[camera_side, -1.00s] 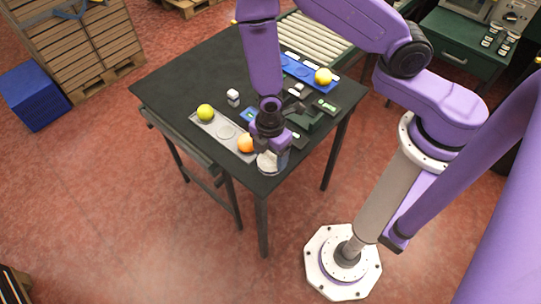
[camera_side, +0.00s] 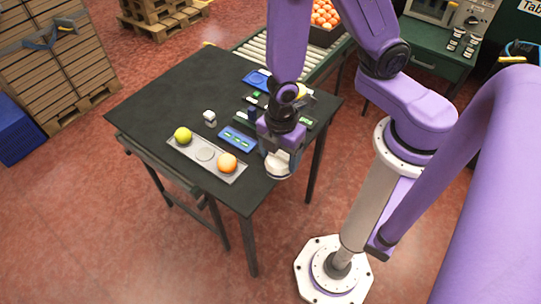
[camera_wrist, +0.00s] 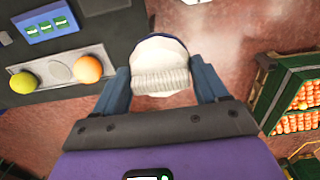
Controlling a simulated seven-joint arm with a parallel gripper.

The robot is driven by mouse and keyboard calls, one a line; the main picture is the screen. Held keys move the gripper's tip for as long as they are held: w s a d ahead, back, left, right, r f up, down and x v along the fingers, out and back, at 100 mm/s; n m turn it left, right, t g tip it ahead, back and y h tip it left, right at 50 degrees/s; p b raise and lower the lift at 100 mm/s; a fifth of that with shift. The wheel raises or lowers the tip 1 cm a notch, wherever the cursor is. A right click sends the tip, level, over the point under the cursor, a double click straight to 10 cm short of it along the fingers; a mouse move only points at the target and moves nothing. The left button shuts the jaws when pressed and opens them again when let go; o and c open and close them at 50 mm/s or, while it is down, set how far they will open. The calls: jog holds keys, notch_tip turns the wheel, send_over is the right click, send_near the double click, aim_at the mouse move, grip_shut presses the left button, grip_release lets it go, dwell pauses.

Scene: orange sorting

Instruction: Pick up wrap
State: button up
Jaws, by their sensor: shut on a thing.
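The wrap appears to be a white, round, ribbed-sided thing (camera_wrist: 162,68), seen between my fingers in the wrist view. My gripper (camera_wrist: 160,85) is shut on it, with one blue-grey finger at each side. In the side view my gripper (camera_side: 281,148) is over the table's right front edge. The white wrap (camera_side: 278,166) shows below it, clear of the tray. Part of the wrap is hidden by the gripper.
On the black table (camera_side: 170,95) a grey tray (camera_side: 218,168) holds a yellow-green ball (camera_side: 183,135) and an orange ball (camera_side: 227,163), with an empty round spot between. A blue pad (camera_side: 238,139) and a small white cube (camera_side: 209,116) lie behind. A conveyor (camera_side: 315,60) stands behind the table.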

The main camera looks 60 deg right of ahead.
jog(key=shift+s+d+r, duration=1.45)
jog(key=shift+s+d, duration=0.15)
jog(key=shift+s, duration=1.25)
jog(key=w+d+m, duration=0.5)
jog(key=w, duration=0.3)
jog(key=w+d+m, duration=0.4)
jog(key=w+d, duration=0.1)
jog(key=w, duration=0.4)
jog(key=w+d+m, duration=0.2)
jog(key=d+m, duration=0.3)
jog(key=d, duration=0.6)
jog(key=w+d+m, duration=0.2)
jog(key=d+m, duration=0.2)
jog(key=d, duration=0.7)
jog(key=shift+w+a+f, duration=0.1)
jog(key=shift+a+f, duration=0.05)
jog(key=shift+f, duration=2.25)
jog(key=shift+w+a+f, duration=0.1)
jog(key=shift+a+f, duration=0.05)
jog(key=shift+f, duration=2.25)
jog(key=shift+f, duration=0.5)
